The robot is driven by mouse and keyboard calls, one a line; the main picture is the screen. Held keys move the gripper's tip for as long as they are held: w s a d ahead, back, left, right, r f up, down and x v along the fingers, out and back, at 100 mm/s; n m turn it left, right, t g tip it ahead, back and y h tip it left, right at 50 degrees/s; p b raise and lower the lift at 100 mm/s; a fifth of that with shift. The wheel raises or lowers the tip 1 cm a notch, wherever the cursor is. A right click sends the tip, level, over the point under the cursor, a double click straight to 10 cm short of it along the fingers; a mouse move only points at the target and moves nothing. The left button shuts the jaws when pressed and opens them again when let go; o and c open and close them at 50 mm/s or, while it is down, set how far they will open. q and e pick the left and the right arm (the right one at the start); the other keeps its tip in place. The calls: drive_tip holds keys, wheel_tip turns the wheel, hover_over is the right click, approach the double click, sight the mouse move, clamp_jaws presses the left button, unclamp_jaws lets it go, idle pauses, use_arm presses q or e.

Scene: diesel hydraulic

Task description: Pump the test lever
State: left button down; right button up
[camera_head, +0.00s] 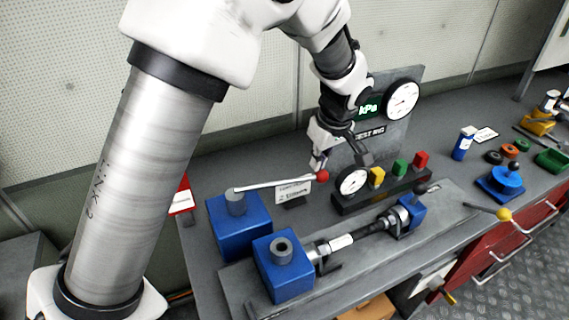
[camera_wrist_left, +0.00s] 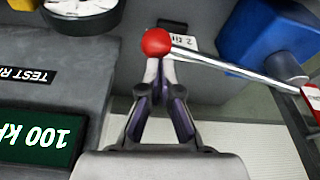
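The test lever (camera_head: 275,184) is a thin pale rod with a red ball knob (camera_head: 323,175). It runs from a blue pump block (camera_head: 240,228) on the bench and slopes slightly up to the right. My left gripper (camera_head: 319,163) points down at the knob from above. In the left wrist view its two fingers (camera_wrist_left: 159,72) come together at the tips, just below the red knob (camera_wrist_left: 157,42) in the picture. No knob shows between them; whether the tips touch it I cannot tell. My right gripper is in neither view.
A grey panel (camera_head: 386,142) with a kPa display and round gauge (camera_head: 402,100) stands behind the lever. A small gauge (camera_head: 352,182) and coloured blocks sit to its right. A second blue block (camera_head: 283,270) and a clamped cylinder are in front.

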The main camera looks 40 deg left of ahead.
use_arm(q)
drive_tip(key=a+p+v, duration=0.2)
drive_tip(key=p+v, duration=0.6)
drive_tip(key=v, duration=0.1)
drive_tip(key=shift+w+r, duration=0.35)
drive_tip(key=shift+r, duration=0.35)
drive_tip(key=shift+w+f, duration=0.1)
drive_tip(key=shift+s+d+f+b+x, duration=0.15)
drive_tip(key=shift+d+b+x, duration=0.2)
drive_tip(key=shift+b+x, duration=1)
drive_tip(key=shift+s+d+f+b+x, duration=0.15)
drive_tip(key=shift+d+b+x, duration=0.5)
drive_tip(key=shift+x, duration=1.25)
drive_tip(key=shift+s+d+b+x, duration=0.1)
drive_tip(key=shift+b+x, duration=1.2)
drive_tip(key=shift+x, duration=0.3)
drive_tip(key=shift+s, duration=0.1)
drive_tip(key=w+a+p+v, duration=0.1)
drive_tip(key=a+p+v, duration=0.1)
drive_tip(key=p+v, duration=0.6)
drive_tip(key=shift+a+v, duration=0.25)
drive_tip(key=shift+v, duration=0.95)
drive_tip(key=p+v, duration=0.2)
drive_tip(key=a+p+v, duration=0.1)
drive_tip(key=p+v, duration=0.1)
drive_tip(key=v, duration=0.1)
drive_tip(key=shift+w+r, duration=0.1)
drive_tip(key=shift+w, duration=0.05)
